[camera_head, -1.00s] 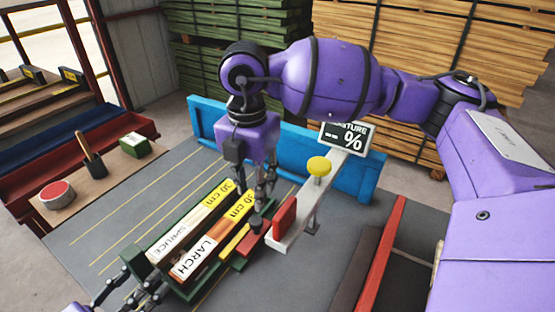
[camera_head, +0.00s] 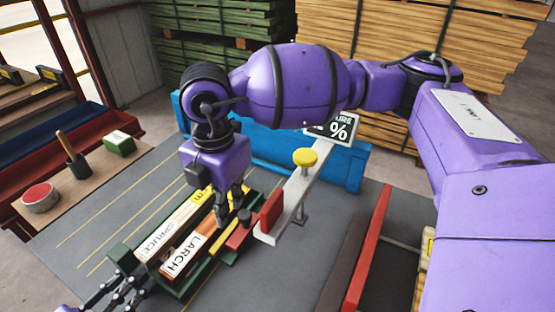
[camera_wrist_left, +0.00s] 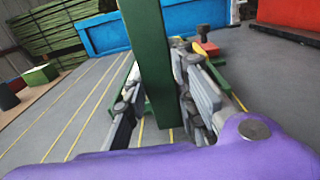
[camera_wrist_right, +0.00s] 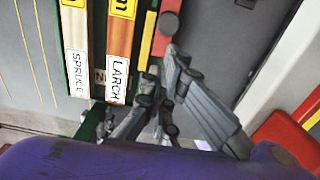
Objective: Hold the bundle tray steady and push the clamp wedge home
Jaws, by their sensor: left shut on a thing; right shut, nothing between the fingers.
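The green bundle tray (camera_head: 178,292) lies on the grey bench and holds the spruce bundle (camera_head: 160,238) and the larch bundle (camera_head: 184,257) side by side. My left gripper (camera_head: 125,287) is shut on the tray's green upright post, which stands between its fingers in the left wrist view (camera_wrist_left: 150,70). The red clamp wedge (camera_head: 238,239) with a dark knob lies along the tray's right side, beside a yellow strip (camera_wrist_right: 146,36). My right gripper (camera_head: 224,217) is shut and empty, over the larch side and close to the wedge. The wedge also shows in the right wrist view (camera_wrist_right: 169,8).
A grey arm with a red pad (camera_head: 271,210) and yellow knob (camera_head: 305,157) stands just right of the wedge. A blue rail (camera_head: 268,158) crosses behind, near the moisture display (camera_head: 336,127). A side board at left holds a red-topped tin (camera_head: 41,197) and a green block (camera_head: 119,143).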

